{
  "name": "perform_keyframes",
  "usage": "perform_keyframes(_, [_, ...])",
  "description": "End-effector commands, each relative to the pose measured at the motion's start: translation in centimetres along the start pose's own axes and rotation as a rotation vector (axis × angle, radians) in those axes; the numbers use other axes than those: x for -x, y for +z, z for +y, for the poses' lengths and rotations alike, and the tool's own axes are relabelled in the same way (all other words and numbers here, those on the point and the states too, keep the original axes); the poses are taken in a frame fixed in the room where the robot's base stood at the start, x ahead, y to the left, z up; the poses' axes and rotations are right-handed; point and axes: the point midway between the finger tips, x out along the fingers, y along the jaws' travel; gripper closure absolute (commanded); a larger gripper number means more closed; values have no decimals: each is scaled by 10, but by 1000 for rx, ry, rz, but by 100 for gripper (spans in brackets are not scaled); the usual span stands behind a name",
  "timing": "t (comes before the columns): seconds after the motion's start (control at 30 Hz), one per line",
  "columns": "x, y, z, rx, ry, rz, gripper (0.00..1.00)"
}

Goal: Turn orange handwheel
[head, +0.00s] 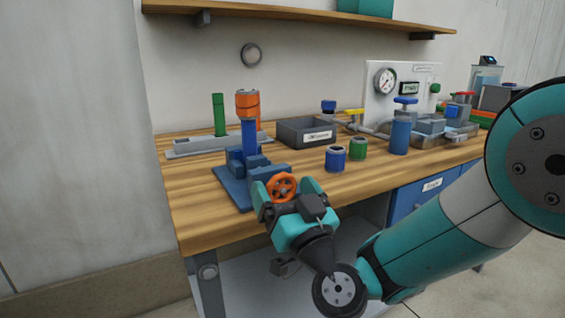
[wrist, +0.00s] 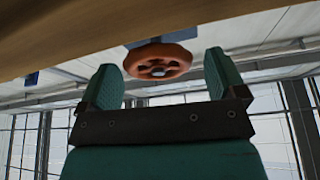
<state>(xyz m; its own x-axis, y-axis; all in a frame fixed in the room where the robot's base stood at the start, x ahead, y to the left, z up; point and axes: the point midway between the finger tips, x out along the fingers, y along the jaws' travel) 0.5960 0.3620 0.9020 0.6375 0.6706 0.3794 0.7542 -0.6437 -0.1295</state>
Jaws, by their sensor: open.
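The orange handwheel (head: 282,187) is a spoked wheel at the front edge of the bench, facing out from a blue fixture (head: 237,190). In the wrist view the handwheel (wrist: 158,61) lies ahead, between and slightly beyond the two teal fingers. My gripper (head: 283,200) is at the wheel in the head view, and its fingers (wrist: 165,80) stand apart in the wrist view. The gripper is open with nothing held. Whether a finger touches the rim cannot be told. The wheel's lower part is partly hidden by the gripper in the head view.
The wooden bench (head: 200,210) is close to the gripper. On it stand a dark bin (head: 303,133), a blue jar (head: 335,158), a green jar (head: 358,148) and an orange-topped blue post (head: 247,105). A gauge panel (head: 400,90) is at the back. Open floor lies in front at left.

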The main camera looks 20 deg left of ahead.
Motion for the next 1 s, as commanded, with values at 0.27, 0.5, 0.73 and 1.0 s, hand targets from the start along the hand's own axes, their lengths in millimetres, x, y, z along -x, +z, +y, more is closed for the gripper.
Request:
perform_keyframes(0.27, [-12, -1, 0, 0, 0, -1, 10])
perform_keyframes(0.5, [-13, 1, 0, 0, 0, 0, 10])
perform_keyframes(0.73, [-13, 1, 0, 0, 0, 0, 47])
perform_keyframes(1.0, [-14, -3, 0, -33, 14, -2, 59])
